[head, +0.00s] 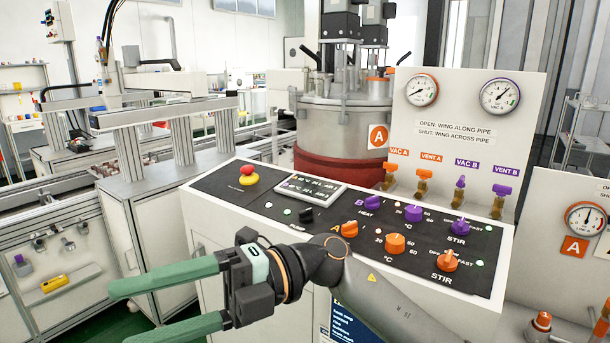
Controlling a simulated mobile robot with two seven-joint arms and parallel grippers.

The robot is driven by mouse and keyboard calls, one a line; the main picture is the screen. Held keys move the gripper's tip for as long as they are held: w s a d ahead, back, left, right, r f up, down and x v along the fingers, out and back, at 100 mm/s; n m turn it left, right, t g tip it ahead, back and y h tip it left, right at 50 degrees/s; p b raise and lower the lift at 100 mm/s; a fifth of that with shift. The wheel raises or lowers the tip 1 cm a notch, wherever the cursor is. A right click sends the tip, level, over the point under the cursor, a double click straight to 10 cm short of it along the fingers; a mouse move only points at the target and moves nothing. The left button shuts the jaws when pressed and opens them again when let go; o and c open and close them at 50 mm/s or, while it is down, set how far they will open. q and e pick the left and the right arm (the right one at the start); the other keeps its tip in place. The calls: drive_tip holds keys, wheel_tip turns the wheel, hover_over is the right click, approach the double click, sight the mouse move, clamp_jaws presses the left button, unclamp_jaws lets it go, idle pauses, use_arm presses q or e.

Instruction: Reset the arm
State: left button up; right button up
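My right arm (370,298) comes in from the lower right and reaches left across the front of the control panel. My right gripper (135,313) is at the lower left of the head view. Its two long green fingers point left and stand apart, with nothing between them. The lower finger is partly cut off by the bottom edge of the picture. My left arm and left gripper do not show.
Behind my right arm is the sloped black control panel (265,208) with purple and orange knobs and a red emergency button (247,170). Valves and gauges stand on a white board (458,132) behind it. A steel vessel (343,118) stands further back. A metal-framed conveyor (75,205) is at left.

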drive_tip(key=w+d+f+m+t+y+p, duration=0.1)
drive_tip(key=w+d+m+t+y, duration=0.2)
drive_tip(key=w+m+t+y, duration=0.3)
drive_tip(key=w+d+f+m+t+y, duration=0.1)
drive_tip(key=w+d+m+t+y, duration=0.25)
drive_tip(key=m+t, duration=0.4)
drive_tip(key=w+d+f+m+t+h+p, duration=0.1)
drive_tip(key=w+d+f+m+t+h, duration=0.3)
drive_tip(key=f+m+t+h, duration=0.5)
drive_tip(key=w+d+f+m+t+h, duration=0.2)
drive_tip(key=d+f+m+t+h, duration=0.2)
drive_tip(key=d+f+m+t, duration=0.45)
drive_tip(key=s+d+f+m+g+h+p, duration=0.1)
drive_tip(key=s+d+f+m+g+h, duration=0.25)
drive_tip(key=f, duration=0.35)
drive_tip(key=s+d+f+m+g+h, duration=0.2)
drive_tip(key=s+f+m+h, duration=0.15)
drive_tip(key=f, duration=0.45)
drive_tip(key=s+d+f+m+g+h, duration=0.2)
drive_tip(key=s+d+f+g, duration=0.4)
drive_tip(key=s+f, duration=0.6)
drive_tip(key=shift+s+d+f+h+p, duration=0.2)
drive_tip(key=shift+s+d+h+p, duration=0.2)
drive_tip(key=shift+s+d+h, duration=0.5)
